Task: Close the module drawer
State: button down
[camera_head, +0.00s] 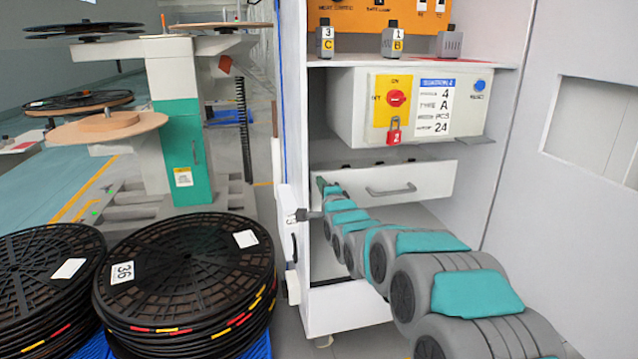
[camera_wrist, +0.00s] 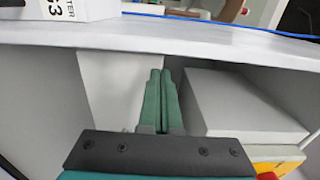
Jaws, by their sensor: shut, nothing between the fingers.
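The module drawer (camera_head: 425,178) is a light grey front with a bar handle (camera_head: 390,190) in the open cabinet, below the module box. A strip of its inside shows above its front edge, so it appears partly open. My gripper (camera_head: 320,182) is at the left end of the drawer front, small and partly hidden by my own arm. I cannot tell whether it touches the front. In the wrist view my gripper (camera_wrist: 160,75) has its green fingers together and empty, pointing between a pale panel (camera_wrist: 110,85) and a grey box (camera_wrist: 240,105).
The module box (camera_head: 348,105) carries a red switch (camera_head: 397,98), padlock (camera_head: 394,136) and label. A shelf (camera_head: 490,62) above holds several tagged grey parts. The open cabinet door (camera_head: 545,190) stands right. Stacked black reels (camera_head: 190,270) and a reel stand (camera_head: 175,110) are left.

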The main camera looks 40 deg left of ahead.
jog(key=v, duration=1)
jog(key=shift+s+d, duration=0.2)
jog(key=shift+d, duration=0.1)
